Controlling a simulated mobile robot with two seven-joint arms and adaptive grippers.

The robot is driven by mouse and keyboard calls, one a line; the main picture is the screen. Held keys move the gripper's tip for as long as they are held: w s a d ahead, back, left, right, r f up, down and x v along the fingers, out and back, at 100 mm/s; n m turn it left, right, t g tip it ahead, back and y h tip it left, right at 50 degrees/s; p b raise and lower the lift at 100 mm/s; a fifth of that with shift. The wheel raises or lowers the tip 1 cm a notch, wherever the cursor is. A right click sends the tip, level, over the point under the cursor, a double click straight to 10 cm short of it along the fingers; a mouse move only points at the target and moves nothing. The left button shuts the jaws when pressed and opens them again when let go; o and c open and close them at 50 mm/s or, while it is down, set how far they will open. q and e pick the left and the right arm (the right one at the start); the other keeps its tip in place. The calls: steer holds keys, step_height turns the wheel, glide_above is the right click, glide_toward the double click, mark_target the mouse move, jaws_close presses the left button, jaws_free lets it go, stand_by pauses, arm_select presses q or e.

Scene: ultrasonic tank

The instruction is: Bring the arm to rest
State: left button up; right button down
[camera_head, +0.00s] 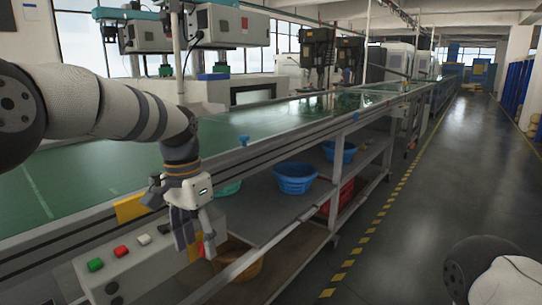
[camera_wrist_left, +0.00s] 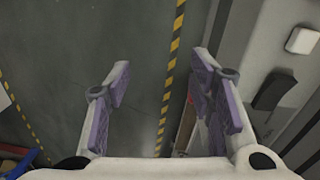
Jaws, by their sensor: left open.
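My left arm comes in from the left, and my left gripper (camera_head: 195,241) hangs down in front of the conveyor, by the grey control box (camera_head: 150,268). In the left wrist view the gripper (camera_wrist_left: 162,85) is open, with its two purple-lined fingers wide apart. Nothing is held between them; only grey floor and a yellow-black stripe show beyond. Of my right arm only a rounded link shows at the lower right; its gripper is out of view.
The control box has green (camera_head: 95,265), red (camera_head: 121,251) and white (camera_head: 145,240) buttons. The long green conveyor (camera_head: 100,165) runs to the back, with blue baskets (camera_head: 295,178) on the shelf below. The aisle floor (camera_head: 450,150) at the right is clear.

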arm_select(q)
steer(key=s+a+f+n+g, duration=0.1)
steer(key=s+f, duration=0.2)
steer(key=f, duration=1.4)
steer(key=s+a+f+n, duration=0.2)
steer(key=s+f, duration=0.9)
steer(key=s, duration=0.2)
steer(key=s+a+f+n, duration=0.1)
steer(key=s+a+n, duration=0.1)
steer(key=s, duration=1.1)
steer(key=s+a+f+n+g, duration=0.1)
steer(key=s+a, duration=0.2)
steer(key=s, duration=1)
steer(key=shift+s+a+n+y, duration=0.15)
steer(key=shift+s+n+y, duration=0.15)
steer(key=shift+n, duration=0.1)
steer(key=shift+f, duration=0.1)
